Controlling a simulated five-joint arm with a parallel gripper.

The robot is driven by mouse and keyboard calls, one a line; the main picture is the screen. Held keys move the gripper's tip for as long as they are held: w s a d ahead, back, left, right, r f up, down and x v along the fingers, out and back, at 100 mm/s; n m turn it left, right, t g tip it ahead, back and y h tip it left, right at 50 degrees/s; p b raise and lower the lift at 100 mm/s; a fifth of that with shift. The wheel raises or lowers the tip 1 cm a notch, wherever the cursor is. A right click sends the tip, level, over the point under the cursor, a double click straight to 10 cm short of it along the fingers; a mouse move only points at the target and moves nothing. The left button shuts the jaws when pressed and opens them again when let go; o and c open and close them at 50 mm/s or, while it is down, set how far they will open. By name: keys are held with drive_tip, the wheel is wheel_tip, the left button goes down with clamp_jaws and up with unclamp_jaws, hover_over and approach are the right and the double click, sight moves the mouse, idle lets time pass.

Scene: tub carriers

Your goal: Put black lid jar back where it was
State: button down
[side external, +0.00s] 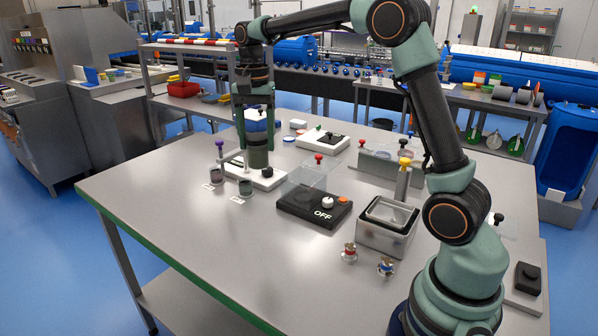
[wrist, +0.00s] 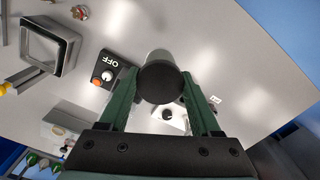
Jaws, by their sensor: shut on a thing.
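The black lid jar (wrist: 160,84) is between the two green fingers of my gripper (wrist: 160,92) in the wrist view. Its round black lid faces the camera and part of its grey body shows beyond it. In the side view my gripper (side external: 257,142) points down at the back left of the table, shut on the jar (side external: 257,158), which looks upright. The jar is in front of or above a white panel (side external: 268,183); whether its bottom touches anything is unclear. The fingers cover its upper part.
A black OFF switch box (side external: 322,212) with a clear cover and a metal tub (side external: 384,238) stand to the right. The front left of the table (side external: 200,235) is clear.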

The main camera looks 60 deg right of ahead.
drive_tip(key=shift+n, duration=0.4)
drive_tip(key=shift+s+a+f, duration=0.15)
drive_tip(key=shift+a+f, duration=0.4)
drive_tip(key=shift+f, duration=2.9)
drive_tip(key=shift+s+a+f, duration=0.1)
drive_tip(key=shift+a+f, duration=0.5)
drive_tip(key=shift+f, duration=2.8)
drive_tip(key=shift+s+a+f, duration=0.15)
drive_tip(key=shift+a+f, duration=0.4)
drive_tip(key=shift+f, duration=2.9)
drive_tip(key=shift+f, duration=0.1)
drive_tip(key=shift+c, duration=0.5)
unclamp_jaws()
